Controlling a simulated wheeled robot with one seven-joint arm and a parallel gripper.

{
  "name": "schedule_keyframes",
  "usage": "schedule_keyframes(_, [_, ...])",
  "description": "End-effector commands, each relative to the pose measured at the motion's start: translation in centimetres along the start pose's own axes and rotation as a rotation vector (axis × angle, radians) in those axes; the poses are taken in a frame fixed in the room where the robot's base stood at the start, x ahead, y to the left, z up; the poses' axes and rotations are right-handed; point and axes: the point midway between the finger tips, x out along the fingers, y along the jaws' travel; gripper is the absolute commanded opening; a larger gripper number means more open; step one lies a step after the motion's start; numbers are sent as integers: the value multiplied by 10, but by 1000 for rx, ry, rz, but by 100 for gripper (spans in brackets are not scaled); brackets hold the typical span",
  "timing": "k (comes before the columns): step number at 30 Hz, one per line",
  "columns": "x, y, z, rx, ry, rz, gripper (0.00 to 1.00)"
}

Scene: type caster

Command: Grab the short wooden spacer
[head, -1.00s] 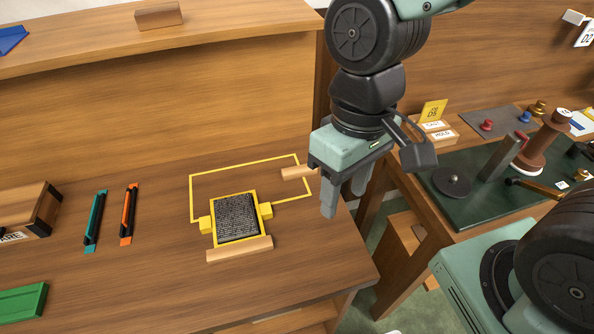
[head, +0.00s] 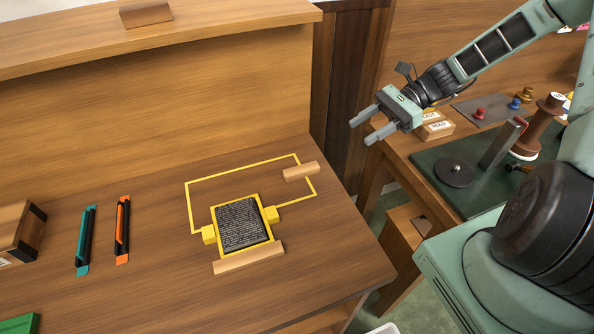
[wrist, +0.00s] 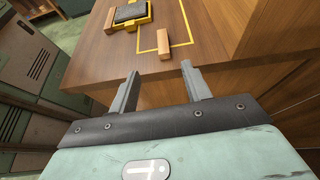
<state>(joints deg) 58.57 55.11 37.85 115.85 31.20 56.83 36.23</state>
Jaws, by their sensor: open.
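The short wooden spacer (head: 300,171) lies on the table across the right part of the yellow outline. It also shows in the wrist view (wrist: 163,41), beyond my fingertips. A longer wooden bar (head: 248,258) lies along the front of the dark type block (head: 241,223) in its yellow frame. My gripper (head: 361,130) is open and empty, up and to the right of the short spacer and clear of it. In the wrist view both fingers (wrist: 158,75) are apart with nothing between them.
Teal (head: 86,240) and orange (head: 122,230) tools lie on the left of the table. A wooden box (head: 18,232) stands at the far left. A raised wooden ledge (head: 150,90) runs along the back. A side bench with a dark green plate (head: 440,190) stands at right.

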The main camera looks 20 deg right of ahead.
Motion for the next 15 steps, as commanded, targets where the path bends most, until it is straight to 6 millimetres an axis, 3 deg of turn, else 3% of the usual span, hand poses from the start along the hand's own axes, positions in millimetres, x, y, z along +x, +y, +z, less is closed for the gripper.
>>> schedule_keyframes(5, [0, -2, -4, 29, -28, -30, 48])
schedule_keyframes(15, [68, -3, 0, 28, -28, -25, 48])
